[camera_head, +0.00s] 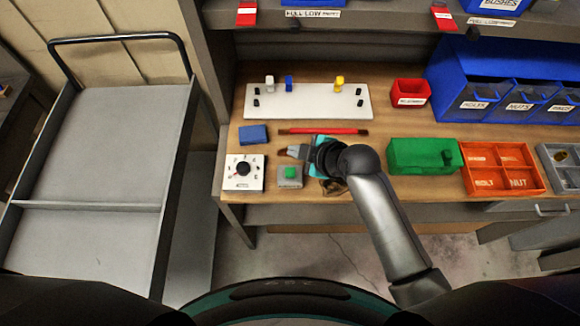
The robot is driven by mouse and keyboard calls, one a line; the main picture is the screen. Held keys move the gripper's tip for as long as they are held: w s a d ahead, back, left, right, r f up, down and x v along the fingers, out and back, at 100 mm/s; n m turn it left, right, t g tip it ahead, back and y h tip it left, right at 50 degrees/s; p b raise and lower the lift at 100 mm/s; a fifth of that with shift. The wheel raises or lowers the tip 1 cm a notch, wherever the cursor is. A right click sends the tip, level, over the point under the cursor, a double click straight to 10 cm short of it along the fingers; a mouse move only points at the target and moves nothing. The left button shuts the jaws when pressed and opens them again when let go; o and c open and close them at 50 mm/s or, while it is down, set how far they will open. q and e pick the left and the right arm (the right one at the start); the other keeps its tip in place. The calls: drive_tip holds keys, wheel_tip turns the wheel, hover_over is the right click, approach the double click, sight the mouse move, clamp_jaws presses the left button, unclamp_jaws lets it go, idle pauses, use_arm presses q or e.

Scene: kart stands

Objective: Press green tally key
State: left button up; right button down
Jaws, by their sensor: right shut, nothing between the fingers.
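The green tally key (291,172) is a small green button on top of a grey box (289,184) near the front left of the wooden bench. My right gripper (284,152) comes in from the right and points left. It is shut and empty, with its fingertips just behind the green key in the picture. I cannot tell how high it is above the bench, and no contact with the key shows. My left gripper is not in view.
A white dial box (243,184) stands left of the key, and a blue block (253,134) lies behind it. A red bar (323,131) and a white pegged board (308,101) lie farther back. A green box (415,155) and orange bins (513,180) stand right. A grey cart (91,206) is at left.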

drive_tip(key=shift+w+a+n, duration=0.2)
drive_tip(key=shift+w+n, duration=0.05)
drive_tip(key=shift+n, duration=0.05)
drive_tip(key=b, duration=0.8)
hover_over(294, 174)
wheel_tip(294, 174, down, 8)
drive_tip(key=shift+r, duration=0.25)
drive_tip(key=shift+f, duration=0.65)
drive_tip(key=shift+b, duration=0.3)
idle(0.9)
drive_tip(key=shift+f, duration=0.4)
